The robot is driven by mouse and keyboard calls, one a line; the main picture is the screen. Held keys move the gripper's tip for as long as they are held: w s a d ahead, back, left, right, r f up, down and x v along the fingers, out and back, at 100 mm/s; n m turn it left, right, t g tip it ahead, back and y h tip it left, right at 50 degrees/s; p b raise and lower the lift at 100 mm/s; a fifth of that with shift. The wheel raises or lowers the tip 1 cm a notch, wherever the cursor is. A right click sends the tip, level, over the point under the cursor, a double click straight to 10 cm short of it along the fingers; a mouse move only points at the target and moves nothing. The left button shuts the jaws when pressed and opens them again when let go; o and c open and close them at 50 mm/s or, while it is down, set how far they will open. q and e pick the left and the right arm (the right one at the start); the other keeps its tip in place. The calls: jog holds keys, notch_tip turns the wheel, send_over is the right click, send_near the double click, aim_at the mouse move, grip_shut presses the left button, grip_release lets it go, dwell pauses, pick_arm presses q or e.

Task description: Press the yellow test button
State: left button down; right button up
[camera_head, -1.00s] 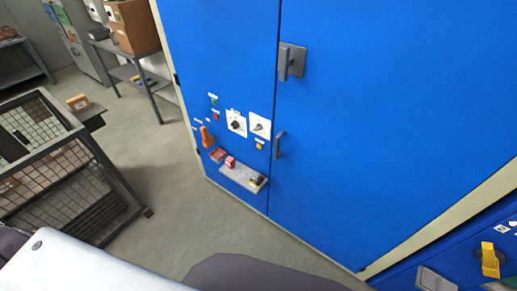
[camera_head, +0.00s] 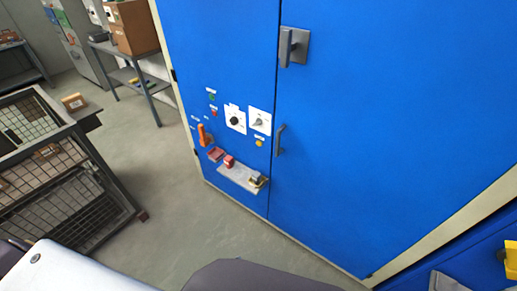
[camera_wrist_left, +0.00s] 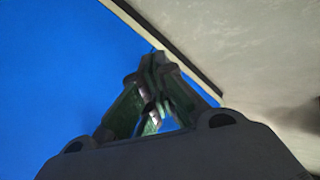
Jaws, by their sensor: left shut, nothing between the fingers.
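The yellow test button (camera_head: 259,143) is a small yellow spot on the blue cabinet door (camera_head: 225,60), below the right one of two white dial plates. My left gripper (camera_wrist_left: 155,65) shows in the left wrist view with its green-grey fingers closed together and nothing between them. Blue panel and a pale edge lie behind it there, and the button is not visible in that view. I cannot make out the left gripper's fingers in the head view, so its distance from the button is unclear. My right gripper is not in view.
Near the button are a black dial (camera_head: 235,120), a grey dial (camera_head: 259,122), an orange handle (camera_head: 203,135), a door handle (camera_head: 279,140) and a small shelf (camera_head: 238,178) with items. A mesh cage (camera_head: 65,180) stands left. The floor (camera_head: 170,170) between is clear.

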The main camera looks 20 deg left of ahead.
pick_arm(q)
jog(key=w+d+r+n+t+b, duration=0.1)
jog(key=w+r+n+t+b, duration=0.5)
jog(key=w, duration=0.9)
jog(key=n+t+y+b, duration=0.5)
jog(key=n+b, duration=0.5)
jog(key=n, duration=0.8)
send_near(259, 143)
jog(key=s+a+f, duration=0.2)
jog(key=s+f, duration=0.1)
jog(key=f, duration=0.8)
jog(key=a+r+n+y+b, duration=0.4)
jog(key=r+n+y+b, duration=0.1)
jog(key=r+n, duration=0.7)
jog(key=shift+r+n+t+b, duration=0.2)
jog(key=shift+n+t+b, duration=0.2)
jog(key=shift+n+b, duration=0.55)
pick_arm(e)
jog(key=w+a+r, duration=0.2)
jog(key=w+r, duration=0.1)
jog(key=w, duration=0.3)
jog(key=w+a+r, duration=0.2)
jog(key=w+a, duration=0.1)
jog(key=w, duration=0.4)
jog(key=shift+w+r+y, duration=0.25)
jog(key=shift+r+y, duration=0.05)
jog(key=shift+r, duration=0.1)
pick_arm(q)
jog(key=shift+w, duration=0.2)
